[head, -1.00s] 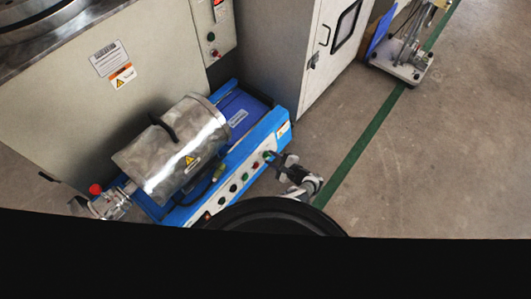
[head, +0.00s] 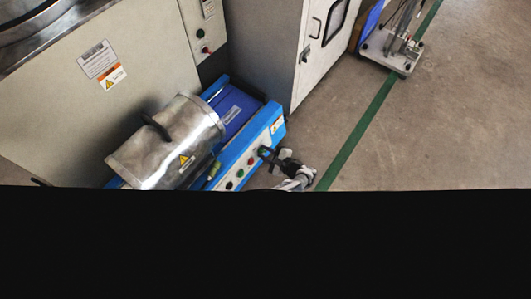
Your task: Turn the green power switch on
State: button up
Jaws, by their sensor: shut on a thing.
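A blue machine (head: 266,123) with a shiny metal drum stands on the floor against a grey cabinet. Its sloped front panel carries a row of small controls, among them a green one (head: 239,173) and a red one (head: 250,161). My gripper (head: 265,153) reaches in from the right and is shut at the right end of this row, on what appears to be the green power switch. The fingers hide most of that switch, so its position cannot be told.
The metal drum (head: 165,145) with a black handle sits left of the panel. A grey cabinet (head: 275,45) stands behind. A wheeled stand (head: 395,50) is at the upper right. Concrete floor with a green line (head: 360,125) is clear on the right.

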jog(key=shift+w+d+m+g+y+b, duration=0.1)
jog(key=shift+m+g+y+b, duration=0.2)
jog(key=shift+m, duration=2.4)
jog(key=shift+w+d+m+g+y+b, duration=0.15)
jog(key=shift+m+g+b, duration=0.25)
jog(key=shift+m, duration=2.3)
jog(key=shift+w+a+m+g+y+b, duration=0.15)
jog(key=shift+m+b, duration=0.25)
jog(key=shift+m, duration=2.3)
jog(key=shift+d, duration=0.1)
jog(key=o, duration=0.6)
jog(key=p+v, duration=0.4)
jog(key=v, duration=0.9)
jog(key=shift+s+d+r, duration=0.15)
jog(key=shift+s+d, duration=0.1)
jog(key=shift+s, duration=0.05)
